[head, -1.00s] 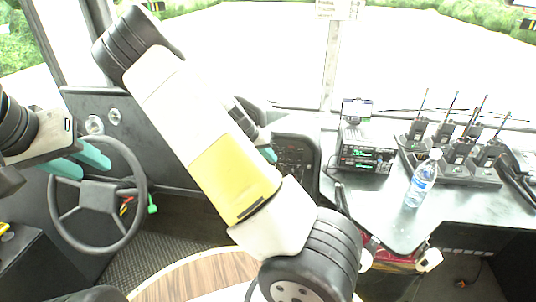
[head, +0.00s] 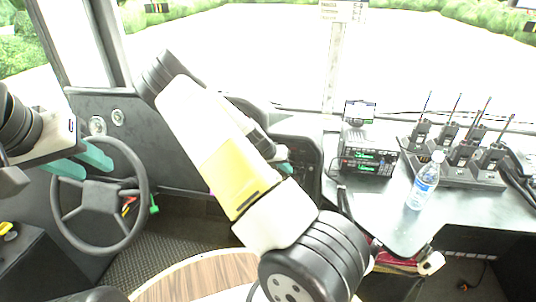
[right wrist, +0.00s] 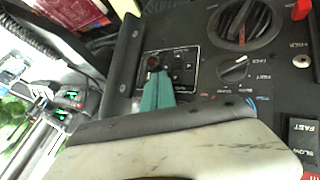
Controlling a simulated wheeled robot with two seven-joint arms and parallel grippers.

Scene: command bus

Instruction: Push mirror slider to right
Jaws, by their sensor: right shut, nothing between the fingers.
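A small square mirror control panel (right wrist: 172,66) with arrow-like markings and a small dark control (right wrist: 153,62) sits on the black dashboard in the right wrist view. I cannot clearly tell the slider's position, since my fingers cover part of the panel. My right gripper (right wrist: 157,82) is shut and empty, its teal fingertips at the panel just below the small control; contact is unclear. In the head view, this gripper (head: 284,163) shows partly behind my right arm, at the dash console (head: 302,152). My left gripper (head: 82,162) is open and empty in front of the steering wheel (head: 146,190).
Round knobs (right wrist: 233,69) and a FAST/SLOW rocker switch (right wrist: 303,134) lie right of the panel. The side counter holds a radio unit (head: 367,158), a water bottle (head: 423,185) and several handheld radios (head: 463,153) in a charger.

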